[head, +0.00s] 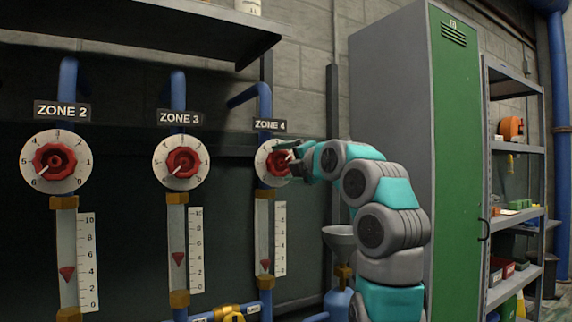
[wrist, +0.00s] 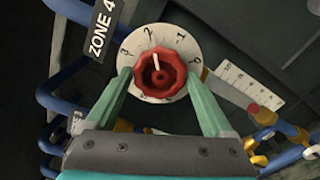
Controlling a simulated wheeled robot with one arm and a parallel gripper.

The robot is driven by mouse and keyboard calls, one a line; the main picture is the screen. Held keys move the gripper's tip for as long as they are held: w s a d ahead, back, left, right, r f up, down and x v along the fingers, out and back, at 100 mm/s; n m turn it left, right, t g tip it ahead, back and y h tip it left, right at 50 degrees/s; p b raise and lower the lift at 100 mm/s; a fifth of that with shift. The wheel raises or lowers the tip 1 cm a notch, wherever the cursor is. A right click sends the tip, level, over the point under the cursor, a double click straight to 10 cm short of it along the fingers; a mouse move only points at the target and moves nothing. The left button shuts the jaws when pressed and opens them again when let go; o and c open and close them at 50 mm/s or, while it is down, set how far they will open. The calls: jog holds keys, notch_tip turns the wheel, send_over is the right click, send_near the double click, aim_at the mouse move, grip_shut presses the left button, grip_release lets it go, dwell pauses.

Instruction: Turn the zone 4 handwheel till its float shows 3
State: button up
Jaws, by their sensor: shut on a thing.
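The zone 4 handwheel (head: 279,163) is red, on a white numbered dial below the ZONE 4 sign (head: 270,125). My gripper (head: 293,158) is at it from the right, hiding part of the dial. In the wrist view, the green fingers of my gripper (wrist: 160,78) stand on both sides of the red handwheel (wrist: 160,74) and are shut on it. Its white mark points up near the 2. The zone 4 float (head: 265,265) is red and sits low in its tube, between 0 and 2 on the white scale (head: 280,238). It also shows in the wrist view (wrist: 253,108).
The zone 3 handwheel (head: 183,162) and zone 2 handwheel (head: 54,161) are to the left, each above a float tube. A dark shelf (head: 140,30) hangs above them. A funnel (head: 340,236) stands below my arm. A green locker (head: 453,160) is on the right.

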jog(key=shift+s+d+r+n, duration=0.1)
jog(key=shift+s+r+n, duration=0.05)
jog(key=shift+r+n, duration=0.2)
jog(key=shift+f, duration=0.1)
jog(key=shift+a+f+n, duration=0.15)
jog(key=shift+a+n, duration=0.05)
jog(key=shift+n, duration=0.55)
jog(key=o, duration=1.3)
jog(key=b+v, duration=0.3)
jog(key=v, duration=0.4)
jog(key=shift+d+f, duration=0.1)
